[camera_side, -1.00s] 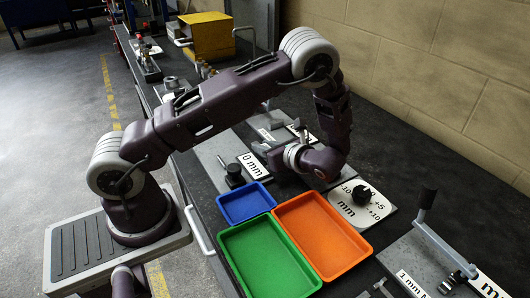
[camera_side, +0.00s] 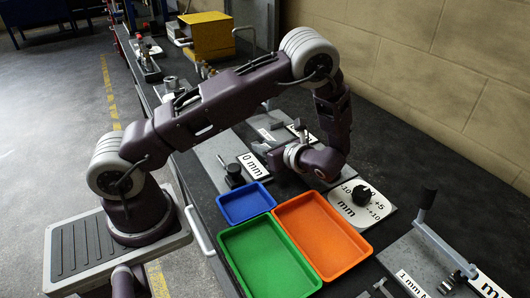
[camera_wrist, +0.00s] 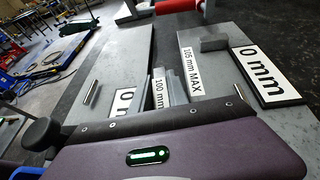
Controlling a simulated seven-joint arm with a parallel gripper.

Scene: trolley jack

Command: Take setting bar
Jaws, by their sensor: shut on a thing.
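My gripper (camera_wrist: 163,93) reaches out over the bench in the wrist view, with its grey fingers close together around a narrow grey piece. That piece, which I take to be the setting bar (camera_wrist: 158,85), carries a white "100 mm" label, and its lower end is hidden behind my purple wrist housing. In the side view my gripper (camera_side: 276,157) is low over the grey plates, close to the "0 mm" sign. The bar cannot be made out clearly there.
"0 mm" sign (camera_wrist: 268,73) and "105 mm MAX" strip (camera_wrist: 191,72) lie beside the fingers. A black knob (camera_wrist: 41,133) stands at the left. Blue (camera_side: 246,203), green (camera_side: 268,254) and orange (camera_side: 322,236) trays lie in front. A dial plate (camera_side: 350,211) and a crank (camera_side: 427,205) are at the right.

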